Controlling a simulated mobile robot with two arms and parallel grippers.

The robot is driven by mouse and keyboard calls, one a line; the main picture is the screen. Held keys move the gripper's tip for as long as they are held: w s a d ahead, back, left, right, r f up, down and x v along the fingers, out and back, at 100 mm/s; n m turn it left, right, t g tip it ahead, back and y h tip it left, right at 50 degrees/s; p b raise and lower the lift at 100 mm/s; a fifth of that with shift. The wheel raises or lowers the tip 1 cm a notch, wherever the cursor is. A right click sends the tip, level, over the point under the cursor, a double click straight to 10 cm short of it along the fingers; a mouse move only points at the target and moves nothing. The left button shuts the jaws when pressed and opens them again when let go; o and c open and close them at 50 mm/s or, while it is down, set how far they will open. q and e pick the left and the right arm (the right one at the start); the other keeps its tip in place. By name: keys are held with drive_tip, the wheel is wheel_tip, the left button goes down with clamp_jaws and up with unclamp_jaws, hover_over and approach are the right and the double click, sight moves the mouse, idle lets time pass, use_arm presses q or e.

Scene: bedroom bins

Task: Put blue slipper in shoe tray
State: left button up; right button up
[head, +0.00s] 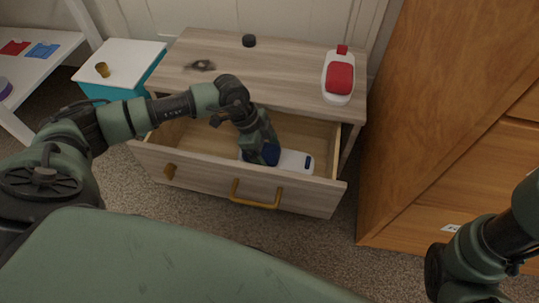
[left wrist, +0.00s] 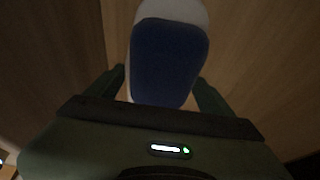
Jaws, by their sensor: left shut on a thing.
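The blue slipper (head: 291,159), with a white sole and a blue toe cover, is low inside the open drawer (head: 215,174). My left gripper (head: 262,151) reaches down into the drawer and is shut on it, hiding part of its toe end. In the left wrist view the blue toe cover (left wrist: 169,62) fills the space between the two fingers. I cannot make out a shoe tray in these views. Part of my right arm shows at the lower right, but its gripper is out of view.
A red and white slipper (head: 339,78), a dark round thing (head: 249,40) and a small dark item (head: 200,65) are on the dresser top (head: 275,60). A teal box with a white top (head: 120,62) is at left. A wooden cabinet (head: 450,120) stands close at right.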

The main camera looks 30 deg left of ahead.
use_arm(q)
drive_tip(key=shift+f, duration=0.6)
drive_tip(key=o, duration=1.4)
drive_tip(key=shift+c, duration=0.2)
